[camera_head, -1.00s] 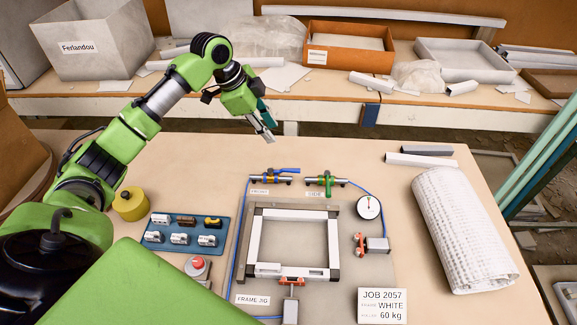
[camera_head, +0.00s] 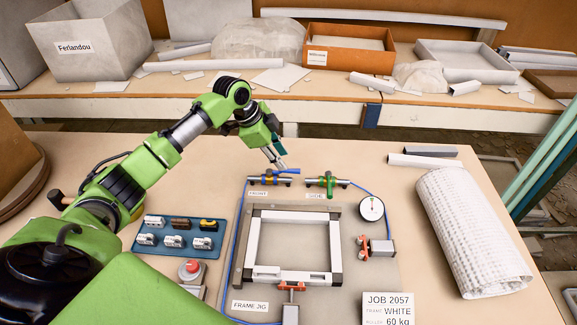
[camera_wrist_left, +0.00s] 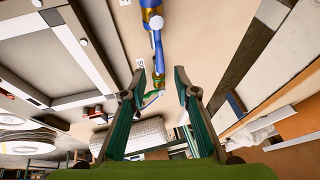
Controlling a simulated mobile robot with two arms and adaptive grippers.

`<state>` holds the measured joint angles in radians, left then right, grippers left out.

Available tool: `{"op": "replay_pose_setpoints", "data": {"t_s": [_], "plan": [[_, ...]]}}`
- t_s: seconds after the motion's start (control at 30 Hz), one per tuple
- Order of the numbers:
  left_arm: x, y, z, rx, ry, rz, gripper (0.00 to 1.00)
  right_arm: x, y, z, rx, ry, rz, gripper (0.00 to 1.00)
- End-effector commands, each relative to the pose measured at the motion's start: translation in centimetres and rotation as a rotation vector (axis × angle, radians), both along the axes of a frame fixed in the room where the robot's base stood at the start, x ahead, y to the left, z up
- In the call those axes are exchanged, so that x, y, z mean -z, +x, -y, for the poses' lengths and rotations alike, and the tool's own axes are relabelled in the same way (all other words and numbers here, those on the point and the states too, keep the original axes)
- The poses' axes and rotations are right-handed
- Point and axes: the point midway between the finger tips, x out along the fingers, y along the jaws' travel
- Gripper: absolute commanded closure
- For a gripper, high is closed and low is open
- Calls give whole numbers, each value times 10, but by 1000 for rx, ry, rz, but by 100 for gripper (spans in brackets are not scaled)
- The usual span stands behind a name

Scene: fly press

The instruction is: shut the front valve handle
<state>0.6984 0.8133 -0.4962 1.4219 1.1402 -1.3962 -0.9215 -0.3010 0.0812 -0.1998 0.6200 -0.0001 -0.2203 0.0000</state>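The front valve (camera_head: 268,181) is a brass body on a short pipe behind the frame jig, beside a "FRONT" label. Its blue handle (camera_head: 288,171) points right, roughly in line with the pipe. In the left wrist view the blue handle (camera_wrist_left: 158,48) appears just beyond the gap between the fingertips. My left gripper (camera_head: 280,165) is just above and behind the handle; in the left wrist view its fingers (camera_wrist_left: 160,75) are apart with nothing held between them. Contact with the handle cannot be told. My right gripper is not in view.
The side valve (camera_head: 327,183), with a green handle across its pipe, sits close on the right. A dial gauge (camera_head: 371,209), the white frame (camera_head: 292,215) and blue hoses are nearby. A blue tray (camera_head: 205,240) stands left.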

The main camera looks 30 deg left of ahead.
Motion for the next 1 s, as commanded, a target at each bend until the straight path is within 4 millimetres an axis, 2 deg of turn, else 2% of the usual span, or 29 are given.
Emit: {"op": "replay_pose_setpoints", "data": {"t_s": [0.1,0.3,0.5,0.73,0.77,0.83,0.87,1.0], "plan": [[22,8,8,0,-2,-4,72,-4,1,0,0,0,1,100],[48,17,14,-1,-1,-2,72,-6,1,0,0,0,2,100],[57,21,17,-1,1,0,72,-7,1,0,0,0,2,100],[58,21,16,-1,1,0,72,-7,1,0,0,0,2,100],[58,21,16,-1,1,0,77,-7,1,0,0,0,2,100],[58,21,16,-1,1,0,95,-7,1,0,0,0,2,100],[58,21,16,-1,1,0,100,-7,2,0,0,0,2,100],[58,21,16,-1,1,0,100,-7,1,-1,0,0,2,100]]}}
